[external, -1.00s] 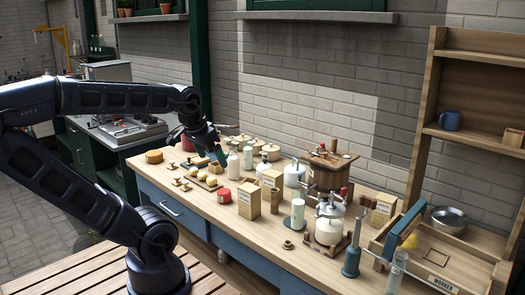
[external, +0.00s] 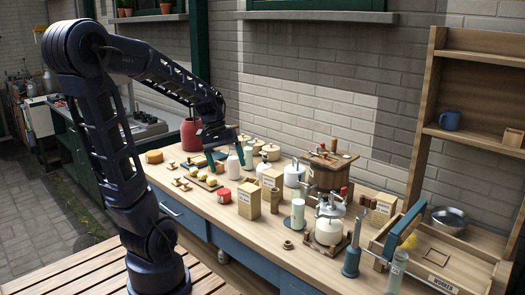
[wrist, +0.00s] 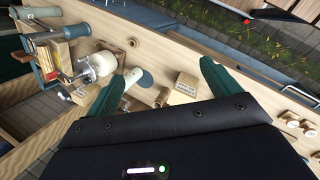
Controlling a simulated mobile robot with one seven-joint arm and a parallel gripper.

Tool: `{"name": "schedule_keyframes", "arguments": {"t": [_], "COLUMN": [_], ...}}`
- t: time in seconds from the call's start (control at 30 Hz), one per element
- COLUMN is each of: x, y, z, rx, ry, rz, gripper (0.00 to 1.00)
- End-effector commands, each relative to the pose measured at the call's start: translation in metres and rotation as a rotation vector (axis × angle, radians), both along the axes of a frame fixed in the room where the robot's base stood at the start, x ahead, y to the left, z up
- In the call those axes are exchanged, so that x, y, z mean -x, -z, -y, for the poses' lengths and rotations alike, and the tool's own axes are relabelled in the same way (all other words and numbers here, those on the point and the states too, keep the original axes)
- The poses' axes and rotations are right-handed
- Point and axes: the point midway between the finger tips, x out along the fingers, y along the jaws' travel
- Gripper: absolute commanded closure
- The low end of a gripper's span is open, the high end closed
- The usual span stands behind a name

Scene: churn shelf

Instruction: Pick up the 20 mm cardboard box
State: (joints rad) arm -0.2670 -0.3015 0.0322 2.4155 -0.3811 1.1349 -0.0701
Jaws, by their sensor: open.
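Several cardboard boxes stand on the workbench (external: 300,242) in the external view. My gripper (external: 223,158) is open and empty, above the left part of the bench. In the wrist view its green fingers (wrist: 163,78) are spread, and a small labelled box (wrist: 187,84) shows beyond and between them.
A wooden shelf (external: 433,90) rises at right.

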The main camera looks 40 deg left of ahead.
Motion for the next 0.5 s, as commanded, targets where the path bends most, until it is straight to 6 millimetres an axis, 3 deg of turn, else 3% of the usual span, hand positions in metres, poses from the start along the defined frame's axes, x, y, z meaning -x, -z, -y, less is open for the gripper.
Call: {"name": "schedule_keyframes", "arguments": {"t": [0.5], "x": [-0.068], "y": [0.058], "z": [-0.060], "rx": [0.385], "ry": [-0.395], "rz": [-0.263], "gripper": [0.11]}}
